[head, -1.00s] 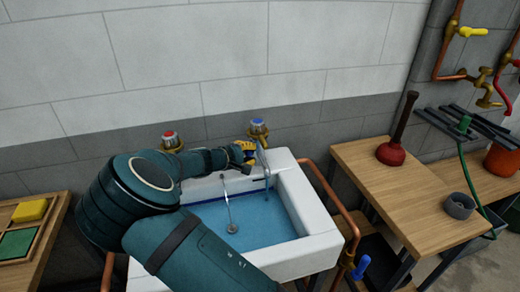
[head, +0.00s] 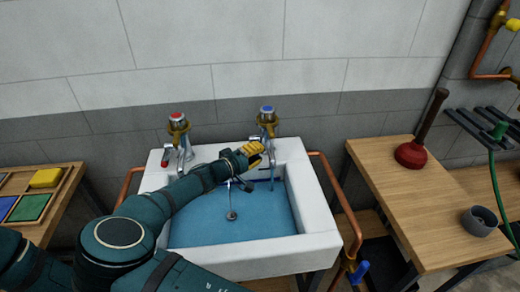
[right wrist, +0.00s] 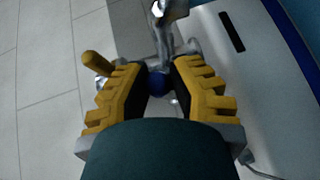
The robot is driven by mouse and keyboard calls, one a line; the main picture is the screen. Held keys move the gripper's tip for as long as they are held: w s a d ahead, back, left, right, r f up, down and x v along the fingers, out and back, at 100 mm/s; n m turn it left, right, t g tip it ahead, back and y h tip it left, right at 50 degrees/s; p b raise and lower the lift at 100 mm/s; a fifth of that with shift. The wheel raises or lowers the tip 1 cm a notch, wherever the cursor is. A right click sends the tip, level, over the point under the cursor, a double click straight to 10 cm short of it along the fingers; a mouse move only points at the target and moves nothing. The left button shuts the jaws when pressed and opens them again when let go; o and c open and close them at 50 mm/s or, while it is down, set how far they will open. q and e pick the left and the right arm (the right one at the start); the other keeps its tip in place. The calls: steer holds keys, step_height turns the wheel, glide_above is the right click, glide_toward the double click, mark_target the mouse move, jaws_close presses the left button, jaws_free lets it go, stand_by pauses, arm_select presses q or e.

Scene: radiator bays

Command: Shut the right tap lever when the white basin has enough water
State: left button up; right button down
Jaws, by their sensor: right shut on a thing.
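The white basin (head: 318,212) holds blue water (head: 262,222) below its rim. A thin pale stream (head: 271,180) runs down beneath the right tap (head: 267,122), which has a blue cap. My right gripper (head: 258,152), with yellow fingers, is at this tap's front. In the right wrist view, its fingers (right wrist: 160,88) are closed around a blue ball knob (right wrist: 158,85), the end of the right tap lever. The fingers hide most of the lever. My left gripper is out of view.
The left tap (head: 178,125) has a red cap. A plug on a chain (head: 232,215) lies in the basin. A wooden bench (head: 420,210) at the right bears a red plunger (head: 412,153) and a grey cup (head: 479,221).

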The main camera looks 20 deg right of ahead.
steer(key=shift+f+m+t+h, duration=0.4)
steer(key=shift+f+m+h, duration=0.2)
steer(key=shift+f+m, duration=0.2)
steer(key=c, duration=0.8)
jaws_free()
steer(key=shift+f, duration=0.1)
steer(key=shift+o, duration=0.2)
